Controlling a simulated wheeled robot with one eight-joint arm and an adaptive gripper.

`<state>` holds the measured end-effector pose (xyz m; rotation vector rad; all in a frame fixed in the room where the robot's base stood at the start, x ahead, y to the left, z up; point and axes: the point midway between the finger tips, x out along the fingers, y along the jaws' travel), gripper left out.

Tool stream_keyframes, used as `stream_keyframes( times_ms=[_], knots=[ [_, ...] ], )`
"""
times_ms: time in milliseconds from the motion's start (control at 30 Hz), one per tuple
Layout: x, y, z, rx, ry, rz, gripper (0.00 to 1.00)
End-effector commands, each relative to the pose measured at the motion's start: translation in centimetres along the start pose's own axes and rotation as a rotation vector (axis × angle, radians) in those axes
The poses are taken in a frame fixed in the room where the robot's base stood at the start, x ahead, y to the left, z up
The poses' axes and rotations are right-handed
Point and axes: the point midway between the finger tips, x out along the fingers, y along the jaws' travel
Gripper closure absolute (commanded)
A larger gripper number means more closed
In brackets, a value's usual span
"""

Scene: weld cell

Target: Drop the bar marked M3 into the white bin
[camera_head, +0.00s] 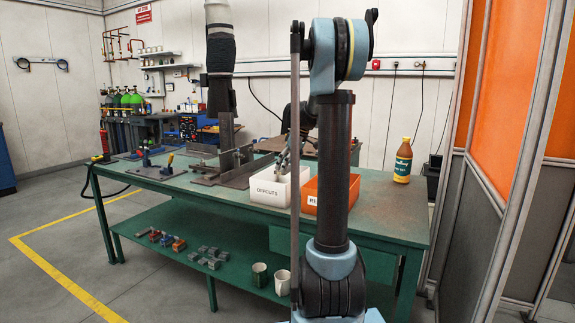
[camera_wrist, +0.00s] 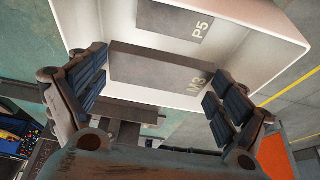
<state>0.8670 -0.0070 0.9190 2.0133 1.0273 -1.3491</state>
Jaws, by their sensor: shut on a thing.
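The white bin (camera_head: 266,192), marked OFFCUTS, stands on the green bench; its pale wall and floor show in the wrist view (camera_wrist: 245,62). My gripper (camera_wrist: 156,80) is shut on the grey bar marked M3 (camera_wrist: 150,68), a pad against each end. The bar is over the bin's opening, and I cannot tell its exact height. Another grey bar, marked P5 (camera_wrist: 175,17), lies inside the bin. In the head view my gripper (camera_head: 284,163) is at the white bin's opening, partly hidden by my arm, and the held bar cannot be made out there.
An orange bin (camera_head: 309,196) stands right beside the white one, partly behind my arm. A brown bottle (camera_head: 403,161) is on the bench's right. Steel fixtures (camera_head: 228,160) stand left of the bins. The lower shelf holds two mugs (camera_head: 260,274) and several small blocks.

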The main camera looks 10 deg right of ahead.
Motion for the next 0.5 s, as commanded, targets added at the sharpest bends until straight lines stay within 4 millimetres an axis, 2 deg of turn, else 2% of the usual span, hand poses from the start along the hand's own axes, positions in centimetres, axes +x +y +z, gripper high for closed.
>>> stream_keyframes(
  times_ms=[267,300,500],
  knots=[
    [0.05,-0.01,-0.02,0.0,0.0,0.0,0.32],
    [0.05,-0.02,-0.02,0.0,0.0,0.0,0.0],
    [0.07,-0.04,-0.04,-0.001,0.0,0.0,0.0]
  ],
)
